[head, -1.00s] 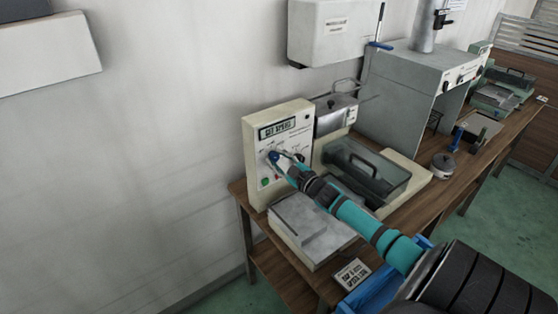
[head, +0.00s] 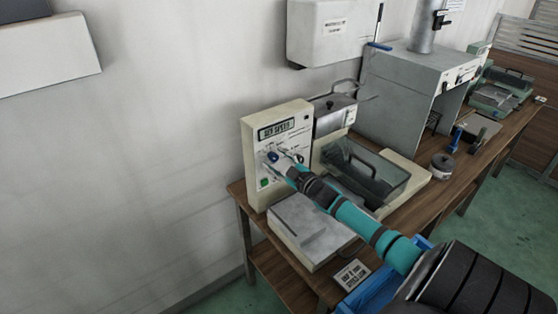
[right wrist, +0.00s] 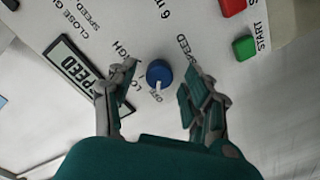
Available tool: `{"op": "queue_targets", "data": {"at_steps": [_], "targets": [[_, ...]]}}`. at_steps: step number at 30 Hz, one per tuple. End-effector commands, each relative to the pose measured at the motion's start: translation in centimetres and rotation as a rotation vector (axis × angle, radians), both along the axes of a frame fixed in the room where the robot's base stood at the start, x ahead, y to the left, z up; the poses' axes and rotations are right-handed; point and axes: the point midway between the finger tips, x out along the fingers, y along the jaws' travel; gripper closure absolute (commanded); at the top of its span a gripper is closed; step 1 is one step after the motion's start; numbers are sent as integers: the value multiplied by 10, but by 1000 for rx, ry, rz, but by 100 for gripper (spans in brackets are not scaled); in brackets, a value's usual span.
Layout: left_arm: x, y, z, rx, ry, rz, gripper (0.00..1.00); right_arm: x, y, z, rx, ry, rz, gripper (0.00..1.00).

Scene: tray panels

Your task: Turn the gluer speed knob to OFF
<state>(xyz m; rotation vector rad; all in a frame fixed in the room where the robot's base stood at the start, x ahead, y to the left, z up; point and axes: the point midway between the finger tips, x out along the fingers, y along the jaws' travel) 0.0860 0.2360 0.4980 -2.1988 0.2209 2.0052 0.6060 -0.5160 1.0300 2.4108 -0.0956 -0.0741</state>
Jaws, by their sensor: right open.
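The blue speed knob (head: 272,156) sits on the front of the cream control panel (head: 250,160). In the right wrist view the knob (right wrist: 159,73) shows between my fingers. Its white pointer is toward the small "OFF" lettering at its lower edge, with "LOW" and "HIGH" to the left. My right gripper (head: 284,163) is open just in front of the panel. In the right wrist view its fingers (right wrist: 160,90) stand apart on both sides of the knob, with visible gaps and no contact seen. My left gripper is not in view.
A green START button (right wrist: 244,48) and a red button (right wrist: 232,7) lie beside the knob. A flat metal plate (head: 305,228) is below the panel, and a dark-lidded tray (head: 365,170) is to the right. A grey cabinet (head: 400,95) stands further along the bench.

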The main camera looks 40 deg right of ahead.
Motion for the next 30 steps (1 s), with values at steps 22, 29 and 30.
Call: {"op": "queue_targets", "data": {"at_steps": [22, 29, 30], "targets": [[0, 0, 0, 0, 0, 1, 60, -110, 10, 2, 1, 2, 1, 49], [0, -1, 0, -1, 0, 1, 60, -120, 11, 3, 0, 1, 1, 49], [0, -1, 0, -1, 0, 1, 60, -120, 11, 3, 0, 0, 0, 49]]}}
